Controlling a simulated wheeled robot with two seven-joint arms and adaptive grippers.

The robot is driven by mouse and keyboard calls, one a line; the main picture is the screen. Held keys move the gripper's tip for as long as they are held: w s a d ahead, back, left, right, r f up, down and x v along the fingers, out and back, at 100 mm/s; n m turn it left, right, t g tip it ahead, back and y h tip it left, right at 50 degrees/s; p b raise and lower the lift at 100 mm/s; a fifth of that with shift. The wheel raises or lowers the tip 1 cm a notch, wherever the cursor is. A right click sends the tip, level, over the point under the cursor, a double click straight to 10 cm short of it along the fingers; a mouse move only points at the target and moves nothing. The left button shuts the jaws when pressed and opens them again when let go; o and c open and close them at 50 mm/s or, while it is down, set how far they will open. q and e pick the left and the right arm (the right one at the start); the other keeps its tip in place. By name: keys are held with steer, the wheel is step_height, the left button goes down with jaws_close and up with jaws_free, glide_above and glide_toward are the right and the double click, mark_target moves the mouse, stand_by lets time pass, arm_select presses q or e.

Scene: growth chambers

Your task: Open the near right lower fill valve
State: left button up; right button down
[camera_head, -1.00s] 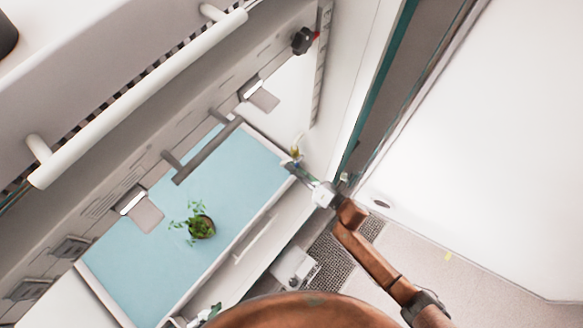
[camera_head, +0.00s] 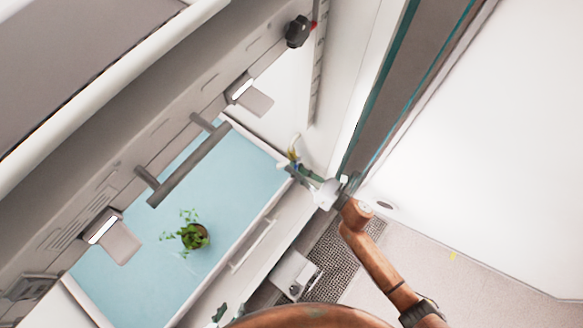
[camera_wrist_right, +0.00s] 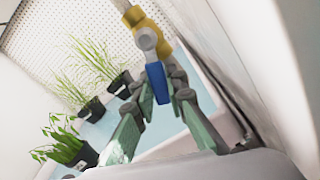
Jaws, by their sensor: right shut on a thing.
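The fill valve shows in the right wrist view with a yellow body (camera_wrist_right: 140,22) and a blue lever (camera_wrist_right: 157,82) pointing down from it. In the head view its small yellow part (camera_head: 293,154) is at the right end of the blue tray, by the chamber's side wall. My right gripper (camera_head: 297,170) reaches it from the lower right; in the wrist view its green fingers (camera_wrist_right: 160,100) are closed around the blue lever, one on each side. Of my left gripper (camera_head: 220,312), only small green parts show at the bottom edge, so its jaws cannot be judged.
A light-blue tray (camera_head: 140,262) holds a potted plant (camera_head: 193,236); several potted plants (camera_wrist_right: 75,150) show in the wrist view. A grey bar (camera_head: 190,165) and a black knob (camera_head: 298,31) are above. The white side wall (camera_wrist_right: 245,60) is close beside my right gripper.

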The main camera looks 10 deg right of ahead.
steer(key=c, duration=1.9)
jaws_free()
steer(key=shift+f, duration=0.1)
steer(key=v, duration=1.2)
